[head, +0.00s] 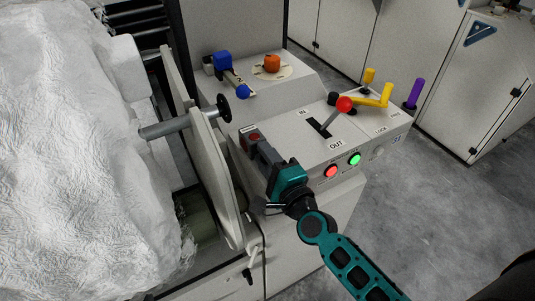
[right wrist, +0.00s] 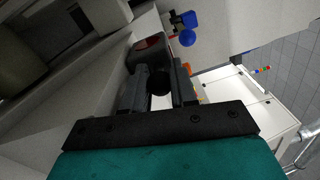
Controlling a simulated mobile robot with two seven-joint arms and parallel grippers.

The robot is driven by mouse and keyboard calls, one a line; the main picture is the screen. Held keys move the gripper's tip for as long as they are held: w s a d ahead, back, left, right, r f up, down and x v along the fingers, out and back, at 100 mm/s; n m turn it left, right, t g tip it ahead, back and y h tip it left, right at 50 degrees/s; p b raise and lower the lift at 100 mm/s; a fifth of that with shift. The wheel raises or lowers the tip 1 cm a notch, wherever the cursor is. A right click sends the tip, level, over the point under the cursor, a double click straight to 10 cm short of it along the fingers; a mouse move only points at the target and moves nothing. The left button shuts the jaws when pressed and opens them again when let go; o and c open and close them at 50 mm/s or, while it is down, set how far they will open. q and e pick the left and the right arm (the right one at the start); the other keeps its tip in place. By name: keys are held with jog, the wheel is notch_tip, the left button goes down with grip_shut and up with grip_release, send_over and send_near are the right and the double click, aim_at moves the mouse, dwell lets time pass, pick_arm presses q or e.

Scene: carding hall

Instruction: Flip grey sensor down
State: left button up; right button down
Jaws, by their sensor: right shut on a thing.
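The grey sensor (head: 249,136) is a small dark-grey piece with a red patch, on the near left edge of the light-grey machine cabinet. It also shows in the right wrist view (right wrist: 150,46), just beyond the fingertips. My right gripper (head: 264,154) reaches it from the lower right, its fingers shut on it. In the right wrist view a dark round knob sits between the two fingers (right wrist: 158,80). The fingers hide much of the sensor, and I cannot tell its exact tilt. My left gripper is not in view.
A red-knobbed lever (head: 344,104) stands in the IN/OUT slot, with red (head: 331,171) and green (head: 355,159) buttons nearby. Yellow handles (head: 375,97) and a purple one (head: 414,93) stand behind. A blue-ended part (head: 223,61) and white fibre roll (head: 65,150) are left.

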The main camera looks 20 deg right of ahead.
dwell(0.4)
jog(key=c, duration=0.9)
grip_release()
jog(key=shift+c, duration=0.2)
jog(key=shift+f, duration=0.1)
